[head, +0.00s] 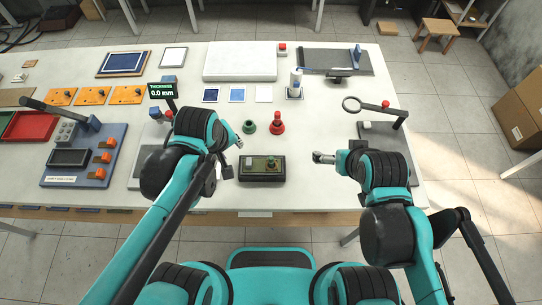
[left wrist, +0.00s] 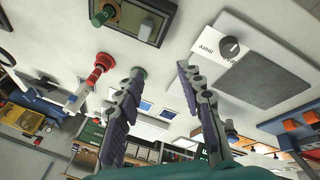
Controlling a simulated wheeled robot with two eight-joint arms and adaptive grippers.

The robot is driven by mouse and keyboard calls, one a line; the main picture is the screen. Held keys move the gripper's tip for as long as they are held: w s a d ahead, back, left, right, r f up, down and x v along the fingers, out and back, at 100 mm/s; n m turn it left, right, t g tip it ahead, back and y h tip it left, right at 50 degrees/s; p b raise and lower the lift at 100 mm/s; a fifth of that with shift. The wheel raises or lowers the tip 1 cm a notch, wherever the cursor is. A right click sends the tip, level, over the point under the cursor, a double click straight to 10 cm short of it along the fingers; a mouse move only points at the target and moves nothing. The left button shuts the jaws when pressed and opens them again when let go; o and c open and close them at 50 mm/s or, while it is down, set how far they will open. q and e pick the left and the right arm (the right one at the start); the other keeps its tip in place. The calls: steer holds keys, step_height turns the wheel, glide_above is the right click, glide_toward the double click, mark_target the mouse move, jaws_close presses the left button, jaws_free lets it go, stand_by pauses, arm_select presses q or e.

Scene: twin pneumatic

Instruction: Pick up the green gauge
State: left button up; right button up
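A small green piece (head: 270,162), which looks like the green gauge, stands upright on a dark box (head: 262,175) at the front middle of the table. It also shows in the left wrist view (left wrist: 103,15), at the upper left. A short green holder (head: 249,127) sits behind the box and looks empty. A red gauge (head: 277,124) stands right of that holder. My left gripper (head: 234,155) is left of the box, its two fingers spread with nothing between them in the left wrist view (left wrist: 162,105). My right gripper (head: 323,157) is right of the box; its finger opening is unclear.
A thickness display (head: 162,91) reads 0.0 mm behind my left arm. A grey fixture (head: 382,128) with a ring lever stands behind my right arm. A blue fixture (head: 85,155) stands at the left. Table between the box and my right gripper is clear.

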arm_select(q)
steer(key=w+d+r+n+g+p, duration=0.1)
steer(key=w+d+n+g+p, duration=0.15)
steer(key=d+n, duration=0.3)
steer(key=n+g+p, duration=0.2)
steer(key=n+p, duration=0.3)
glide_above(271, 158)
steer(key=shift+d+f+y, duration=0.25)
steer(key=shift+f+y, duration=0.15)
steer(key=shift+f, duration=0.55)
steer(key=shift+s+d+f+n, duration=0.1)
steer(key=shift+d+f+n, duration=0.05)
steer(key=shift+f+n, duration=0.1)
steer(key=f, duration=0.2)
steer(key=f+b, duration=0.1)
steer(key=f, duration=0.2)
steer(key=f+b, duration=0.1)
steer(key=f, duration=0.1)
steer(key=shift+w+a+f, duration=0.2)
steer(key=shift+a+f, duration=0.15)
jaws_close()
arm_select(e)
step_height(271, 158, up, 7)
steer(key=shift+f, duration=0.2)
